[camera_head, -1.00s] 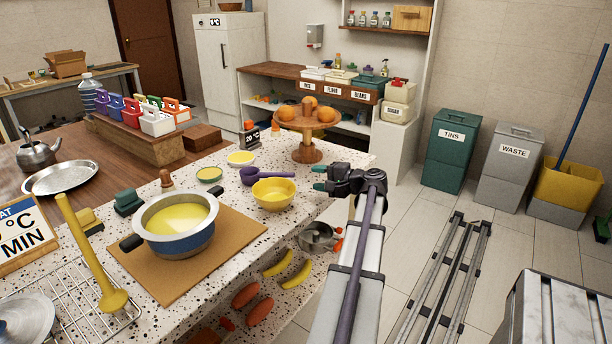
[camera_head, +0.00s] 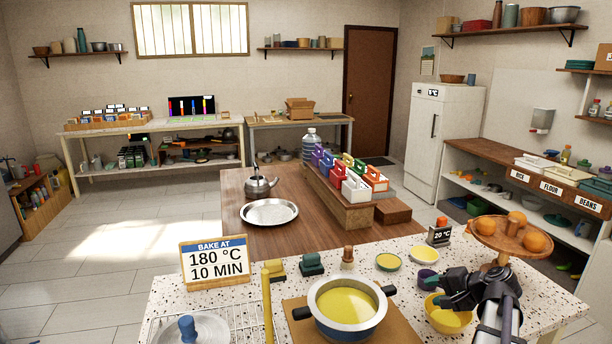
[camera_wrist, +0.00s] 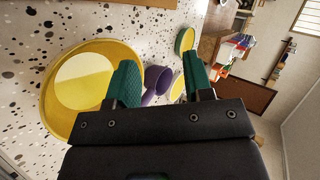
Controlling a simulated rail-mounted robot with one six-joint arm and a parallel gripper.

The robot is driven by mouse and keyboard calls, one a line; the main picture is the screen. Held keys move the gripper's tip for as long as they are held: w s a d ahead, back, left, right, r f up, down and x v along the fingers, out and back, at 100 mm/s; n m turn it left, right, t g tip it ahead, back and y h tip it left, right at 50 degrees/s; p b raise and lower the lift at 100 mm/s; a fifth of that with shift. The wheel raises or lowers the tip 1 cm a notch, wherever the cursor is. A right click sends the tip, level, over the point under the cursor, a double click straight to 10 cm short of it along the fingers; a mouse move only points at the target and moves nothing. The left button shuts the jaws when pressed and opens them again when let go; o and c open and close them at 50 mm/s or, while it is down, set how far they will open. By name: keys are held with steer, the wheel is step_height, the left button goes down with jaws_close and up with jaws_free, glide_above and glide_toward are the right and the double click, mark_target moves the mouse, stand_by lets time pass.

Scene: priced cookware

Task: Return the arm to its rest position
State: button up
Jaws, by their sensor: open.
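My gripper (camera_head: 428,280) is at the lower right of the head view, with its dark wrist and green fingertips over the speckled counter (camera_head: 545,305). In the wrist view the two green fingers of my gripper (camera_wrist: 160,82) stand apart with nothing held between them. The yellow bowl (camera_head: 450,320) is partly hidden by the gripper in the head view. In the wrist view the bowl (camera_wrist: 55,95) is beside and behind the left finger. I cannot tell the exact gap between finger and bowl.
A blue pot of yellow liquid (camera_head: 347,308) stands on a board left of the gripper. A wooden stand with oranges (camera_head: 490,245) is to the right. A purple pan (camera_wrist: 157,82), a green-rimmed dish (camera_head: 389,262) and a timer (camera_head: 439,233) are near.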

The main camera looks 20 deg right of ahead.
steer(key=a+r+n+g+p, duration=0.1)
steer(key=a+r+p, duration=0.1)
steer(key=a, duration=0.3)
steer(key=w+a+r+n+g+p, duration=0.1)
steer(key=a+r+n+g+p, duration=0.1)
steer(key=a, duration=0.4)
steer(key=a+r+n+g+p, duration=0.1)
steer(key=a+r+p, duration=0.1)
steer(key=a, duration=0.4)
steer(key=shift+w+n+g+p, duration=0.3)
steer(key=shift+n+p, duration=0.1)
steer(key=shift+p, duration=0.3)
steer(key=s+a+r+n+g+h+p, duration=0.2)
steer(key=s+a+n+g+p, duration=0.15)
steer(key=a, duration=0.65)
steer(key=s+a+r+n+g+h+p, duration=0.2)
steer(key=s+a+n+p, duration=0.25)
steer(key=a, duration=0.65)
steer(key=f+b, duration=0.6)
steer(key=shift+w+b, duration=0.4)
